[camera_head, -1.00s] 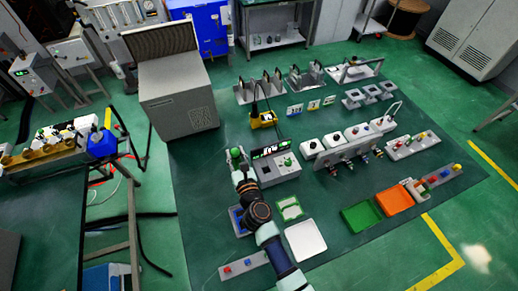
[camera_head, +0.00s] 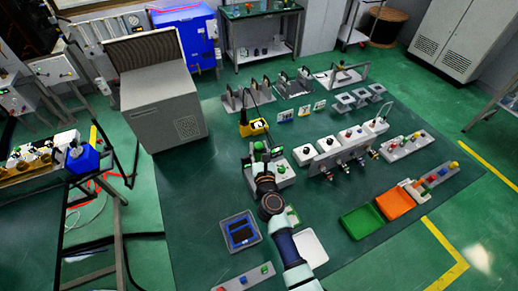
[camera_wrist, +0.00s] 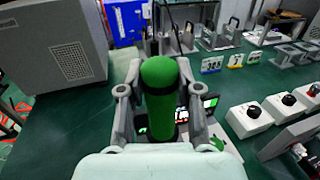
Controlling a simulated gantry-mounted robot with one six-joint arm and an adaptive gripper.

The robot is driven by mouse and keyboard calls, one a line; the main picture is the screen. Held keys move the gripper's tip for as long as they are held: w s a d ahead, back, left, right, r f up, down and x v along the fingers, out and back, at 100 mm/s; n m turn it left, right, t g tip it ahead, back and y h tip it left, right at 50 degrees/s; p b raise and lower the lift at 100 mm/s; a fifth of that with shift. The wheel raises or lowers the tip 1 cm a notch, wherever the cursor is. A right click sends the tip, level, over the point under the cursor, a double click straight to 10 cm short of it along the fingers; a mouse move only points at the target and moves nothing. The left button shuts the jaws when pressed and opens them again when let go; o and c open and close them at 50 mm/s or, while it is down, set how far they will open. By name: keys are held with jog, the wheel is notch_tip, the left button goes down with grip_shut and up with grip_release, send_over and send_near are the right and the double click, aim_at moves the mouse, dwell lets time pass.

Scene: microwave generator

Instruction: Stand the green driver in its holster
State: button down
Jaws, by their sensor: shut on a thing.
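The green driver (camera_wrist: 160,88) is held between the two fingers of my gripper (camera_wrist: 158,100). Its rounded handle end points up in the wrist view, and its lower part is hidden. In the head view my gripper (camera_head: 260,157) and the green handle end (camera_head: 259,147) are over the left part of a grey panel box (camera_head: 284,173). I cannot make out whether the driver touches anything below. Three grey block stands (camera_head: 360,97) are at the back right, apart from the gripper. I cannot tell which thing is the holster.
A yellow device (camera_head: 254,128) with a cord stands just behind the gripper. Grey racks (camera_head: 237,101) are farther back. White boxes with black knobs (camera_head: 304,154) are to the right. A large grey cabinet (camera_head: 165,110) stands left.

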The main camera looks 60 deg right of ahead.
aim_at(259, 159)
jog(key=shift+f+b, duration=1.75)
jog(key=shift+f, duration=0.2)
jog(key=shift+f, duration=0.3)
jog(key=shift+f+b, duration=2.45)
jog(key=shift+b, duration=0.15)
jog(key=shift+f+b, duration=0.55)
jog(key=shift+f, duration=0.1)
jog(key=c, duration=0.7)
grip_release()
jog(key=shift+f, duration=0.15)
